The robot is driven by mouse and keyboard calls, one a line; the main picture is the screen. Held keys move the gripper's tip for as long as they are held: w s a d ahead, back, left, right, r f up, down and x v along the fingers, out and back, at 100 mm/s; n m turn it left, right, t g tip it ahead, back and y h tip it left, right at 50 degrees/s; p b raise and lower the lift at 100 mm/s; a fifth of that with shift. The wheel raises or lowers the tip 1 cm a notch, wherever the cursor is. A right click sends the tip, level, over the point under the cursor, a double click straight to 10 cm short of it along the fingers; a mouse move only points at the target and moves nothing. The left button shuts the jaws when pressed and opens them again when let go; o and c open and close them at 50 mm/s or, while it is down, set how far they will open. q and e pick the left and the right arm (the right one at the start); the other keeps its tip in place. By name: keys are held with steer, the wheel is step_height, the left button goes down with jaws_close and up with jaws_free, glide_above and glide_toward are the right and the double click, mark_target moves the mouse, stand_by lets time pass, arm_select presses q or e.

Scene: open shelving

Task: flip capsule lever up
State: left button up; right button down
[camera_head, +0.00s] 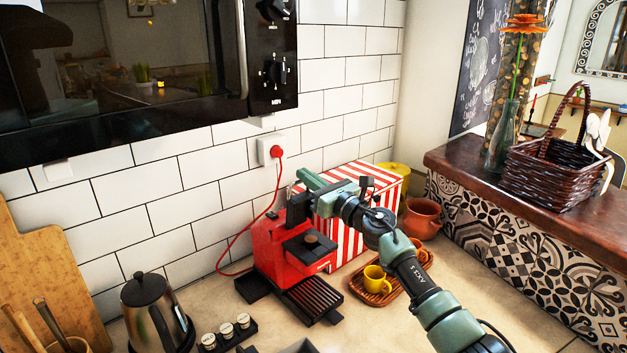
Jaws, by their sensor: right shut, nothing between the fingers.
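A red coffee machine (270,246) with a black drip tray (314,298) stands on the counter against the tiled wall. My right arm reaches in from the lower right, and my right gripper (296,203) is at the top of the machine, at its back right. The gripper is shut with nothing held. The capsule lever is hard to tell apart from the dark gripper parts there, so I cannot tell its angle or whether the fingers touch it. My left gripper is not in view.
A red-and-white striped box (346,241) stands right behind the machine. A yellow cup (376,279) sits on a wooden tray at the right. A kettle (150,310) and a small rack of capsules (227,333) are at the left. A red cord runs to the wall socket (270,151). A microwave hangs above.

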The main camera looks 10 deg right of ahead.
steer(key=shift+w+a+r+g+p, duration=0.3)
steer(key=shift+w+r+g+p, duration=0.1)
steer(key=shift+w+p, duration=0.15)
steer(key=shift+w+a+f+h+p, duration=0.2)
steer(key=shift+w+a+h+p, duration=0.1)
steer(key=shift+h+p, duration=0.1)
